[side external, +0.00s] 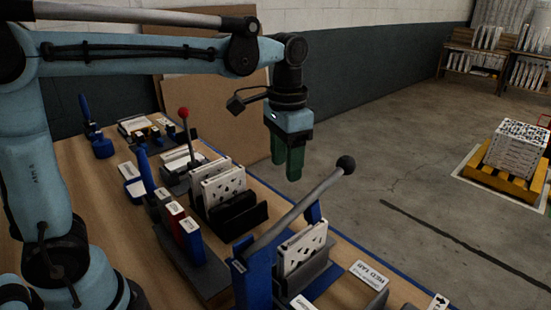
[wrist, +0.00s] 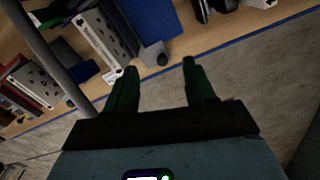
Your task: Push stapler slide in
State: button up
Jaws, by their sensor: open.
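My gripper (side external: 287,170) hangs over the table's far edge in the side view, its green fingers pointing down. In the wrist view its two fingers (wrist: 160,80) are apart with nothing between them. A blue lever press (side external: 255,275) stands at the front, its grey arm ending in a black knob (side external: 346,164). I cannot tell which part is the stapler slide. The wrist view shows a grey piece with a dark knob (wrist: 155,56) beyond the fingers.
A sign plate (side external: 369,275) is at the front right. A pallet with stacked boxes (side external: 518,148) stands on the floor, away from the table.

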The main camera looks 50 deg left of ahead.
jog(key=shift+s+r+n, duration=0.25)
jog(key=shift+s+n, duration=0.3)
jog(key=shift+s, duration=0.1)
jog(key=shift+s+r+n, duration=0.25)
jog(key=shift+s+n, duration=0.25)
jog(key=shift+s, duration=0.15)
jog(key=shift+s+r+n, duration=0.25)
jog(key=shift+s+n, duration=0.3)
jog(key=shift+s, duration=0.1)
jog(key=w+d+f+m, duration=0.3)
jog(key=w+m, duration=0.6)
jog(key=w, duration=0.2)
jog(key=f, duration=1.5)
jog(key=shift+s+a, duration=0.15)
jog(key=shift+s, duration=0.05)
grip_shut()
